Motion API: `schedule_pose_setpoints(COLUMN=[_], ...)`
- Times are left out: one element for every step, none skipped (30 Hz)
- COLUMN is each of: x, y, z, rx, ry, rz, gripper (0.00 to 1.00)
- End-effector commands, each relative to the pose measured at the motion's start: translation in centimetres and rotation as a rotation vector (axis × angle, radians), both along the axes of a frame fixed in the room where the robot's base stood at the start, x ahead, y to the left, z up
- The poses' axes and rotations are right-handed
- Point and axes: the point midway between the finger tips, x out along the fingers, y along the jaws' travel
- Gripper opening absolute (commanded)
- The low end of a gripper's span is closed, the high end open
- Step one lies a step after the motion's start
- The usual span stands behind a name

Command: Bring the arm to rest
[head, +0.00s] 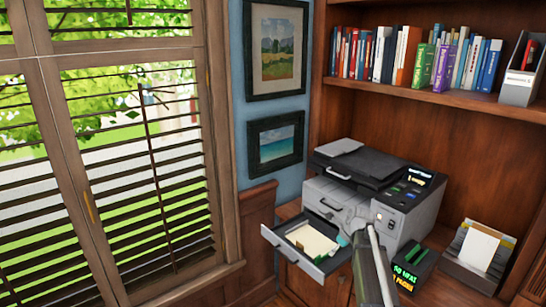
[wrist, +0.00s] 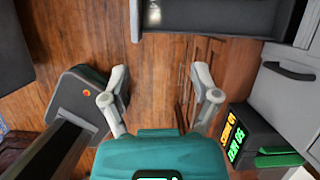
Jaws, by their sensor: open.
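My gripper (wrist: 160,73) shows in the wrist view with its two grey fingers spread wide and nothing between them. Its teal body fills the lower middle of that view. In the head view, a grey link of my arm (head: 372,270) rises in front of the printer (head: 405,207), and a small teal part shows beside the open tray. The fingers cannot be made out there. In the wrist view, the wood floor lies beyond the fingers.
The printer's tray (head: 289,251) is pulled out and holds cream paper. A dark box with a lit display (head: 410,270) stands right of my arm; the wrist view shows it right of my gripper. A paper holder (head: 478,255) stands farther right. Bookshelves are above, a shuttered window left.

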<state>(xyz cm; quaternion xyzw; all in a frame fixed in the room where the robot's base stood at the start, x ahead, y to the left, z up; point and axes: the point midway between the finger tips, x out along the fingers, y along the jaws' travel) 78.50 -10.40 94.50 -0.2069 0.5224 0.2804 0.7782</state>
Motion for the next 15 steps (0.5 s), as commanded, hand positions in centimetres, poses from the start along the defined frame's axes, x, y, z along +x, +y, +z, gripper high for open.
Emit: schedule_pose_setpoints(x=[-0.6, -0.9, -1.4, -1.8, -2.2, -2.8, -3.3, -3.7, -4.4, -4.8, -5.3, -6.0, -6.4, -6.9, -7.6], y=[0.4, 0.6, 0.9, 1.1, 1.4, 1.7, 2.0, 2.3, 2.7, 3.0, 3.2, 3.6, 3.8, 4.1, 4.4], z=[0.0, -0.1, -0.1, -0.2, -0.2, -0.2, -0.3, -0.3, -0.4, -0.4, -0.5, -0.5, -0.6, -0.6, -0.7], rx=[-0.014, -0.025, -0.041, -0.053, -0.066, -0.085, -0.1, -0.116, -0.135, -0.15, -0.165, -0.184, -0.199, -0.212, -0.229], ry=[-0.003, -0.004, -0.009, -0.011, -0.015, -0.018, -0.02, -0.023, -0.027, -0.03, -0.033, -0.037, -0.038, -0.041, -0.044], rz=[0.038, 0.065, 0.108, 0.143, 0.18, 0.233, 0.277, 0.321, 0.382, 0.427, 0.473, 0.534, 0.581, 0.627, 0.69], gripper=[0.79, 0.79, 0.79, 0.79, 0.79, 0.79, 0.79, 0.79, 0.79, 0.79, 0.79, 0.79, 0.79, 0.79, 0.79])
